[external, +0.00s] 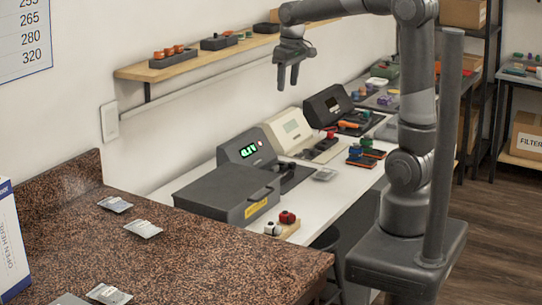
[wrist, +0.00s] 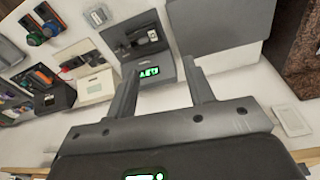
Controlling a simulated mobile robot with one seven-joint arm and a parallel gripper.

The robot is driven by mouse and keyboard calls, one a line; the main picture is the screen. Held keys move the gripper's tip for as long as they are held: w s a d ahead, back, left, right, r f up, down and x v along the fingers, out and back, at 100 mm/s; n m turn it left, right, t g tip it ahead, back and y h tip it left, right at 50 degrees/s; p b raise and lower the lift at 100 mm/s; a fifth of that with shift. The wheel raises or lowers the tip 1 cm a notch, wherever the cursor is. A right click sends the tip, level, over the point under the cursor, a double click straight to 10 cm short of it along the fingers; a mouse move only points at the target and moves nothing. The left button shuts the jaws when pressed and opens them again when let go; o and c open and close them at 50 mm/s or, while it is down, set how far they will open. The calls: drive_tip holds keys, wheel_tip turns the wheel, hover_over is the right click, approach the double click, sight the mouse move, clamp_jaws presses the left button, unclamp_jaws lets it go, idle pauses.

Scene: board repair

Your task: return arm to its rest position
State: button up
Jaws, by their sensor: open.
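My dark grey arm (external: 418,130) rises from its base in the external view and bends left at the top. My gripper (external: 288,84) hangs above the white workbench (external: 335,180), in front of the wall. It points down, open and empty, well clear of the devices below. In the wrist view my gripper (wrist: 160,66) shows two separated fingers with nothing between them but the bench scene below. A dark device with a green lit display (external: 247,150) stands under and left of it; it also shows in the wrist view (wrist: 149,72).
A wooden wall shelf (external: 190,62) with small parts is left of my gripper. A grey lidded box (external: 228,192), a cream device (external: 288,129) and a black device (external: 328,104) stand on the bench. A speckled brown counter (external: 200,250) fills the front left.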

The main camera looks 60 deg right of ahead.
drive_tip(key=s+a+f+t, duration=0.1)
drive_tip(key=s+a, duration=0.2)
drive_tip(key=s, duration=0.3)
drive_tip(key=s+a+t, duration=0.1)
drive_tip(key=s+a, duration=0.2)
drive_tip(key=s, duration=0.3)
drive_tip(key=s+a+f+n+t, duration=0.1)
drive_tip(key=s+a+t, duration=0.1)
drive_tip(key=s, duration=0.5)
drive_tip(key=shift+a+f+y, duration=0.3)
drive_tip(key=shift+a, duration=0.35)
